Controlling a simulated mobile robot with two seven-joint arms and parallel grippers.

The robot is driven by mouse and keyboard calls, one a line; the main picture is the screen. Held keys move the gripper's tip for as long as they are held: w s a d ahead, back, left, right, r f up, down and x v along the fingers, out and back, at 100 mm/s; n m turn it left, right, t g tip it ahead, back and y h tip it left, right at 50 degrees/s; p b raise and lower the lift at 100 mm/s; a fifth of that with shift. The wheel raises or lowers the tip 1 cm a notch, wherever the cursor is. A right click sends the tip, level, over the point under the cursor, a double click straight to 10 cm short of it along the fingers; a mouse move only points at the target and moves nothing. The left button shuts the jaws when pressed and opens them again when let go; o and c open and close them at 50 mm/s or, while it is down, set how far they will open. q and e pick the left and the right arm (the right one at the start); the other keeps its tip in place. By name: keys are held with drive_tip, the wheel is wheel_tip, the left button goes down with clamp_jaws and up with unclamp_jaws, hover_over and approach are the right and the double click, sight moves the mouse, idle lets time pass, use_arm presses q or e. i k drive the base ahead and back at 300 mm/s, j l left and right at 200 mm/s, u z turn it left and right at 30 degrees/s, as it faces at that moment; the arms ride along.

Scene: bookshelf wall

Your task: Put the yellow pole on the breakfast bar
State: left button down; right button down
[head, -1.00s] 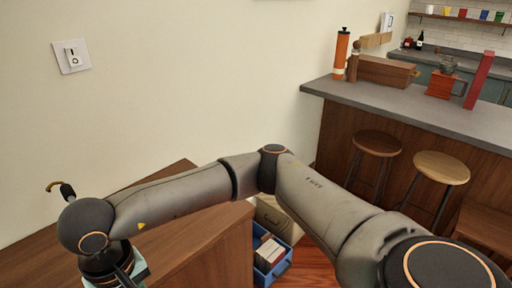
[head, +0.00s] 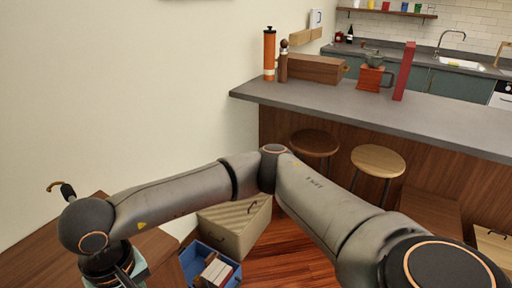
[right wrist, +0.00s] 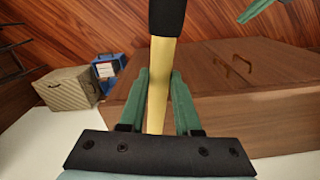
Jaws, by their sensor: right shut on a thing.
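The yellow pole (right wrist: 157,85) is in the right wrist view, a yellow shaft with a black section at the top of the picture. My right gripper (right wrist: 160,73) is shut on the yellow shaft, with a green finger on each side. In the head view my right arm reaches across to the lower left, and its fingers are mostly cut off below. A green piece at the top right of the right wrist view looks like part of my left gripper (right wrist: 262,9).
On the bar stand an orange cylinder (head: 269,54), a wooden pepper mill (head: 283,62), a wooden box (head: 316,68), a red grinder (head: 369,78) and a red block (head: 404,72). The bar's front top is clear. Stools (head: 377,160), a crate (head: 235,225) and a blue bin (head: 188,262) stand below.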

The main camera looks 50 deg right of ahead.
sight(291, 93)
drive_tip(key=l+z, duration=0.1)
drive_tip(key=l, duration=0.25)
drive_tip(key=i+l+z, duration=0.1)
drive_tip(key=l, duration=0.3)
drive_tip(key=i+l+z, duration=0.1)
drive_tip(key=l, duration=0.25)
drive_tip(key=i+l+z, duration=0.15)
drive_tip(key=l, duration=0.2)
drive_tip(key=i+l, duration=0.1)
drive_tip(key=l, duration=0.25)
drive_tip(key=i+l, duration=0.15)
drive_tip(key=l, duration=0.25)
drive_tip(key=i+l, duration=0.1)
drive_tip(key=l, duration=0.25)
drive_tip(key=i+l, duration=0.1)
drive_tip(key=l, duration=0.3)
drive_tip(key=i+l, duration=0.15)
drive_tip(key=l, duration=0.2)
drive_tip(key=i+l, duration=0.1)
drive_tip(key=l, duration=0.25)
drive_tip(key=l+z, duration=0.05)
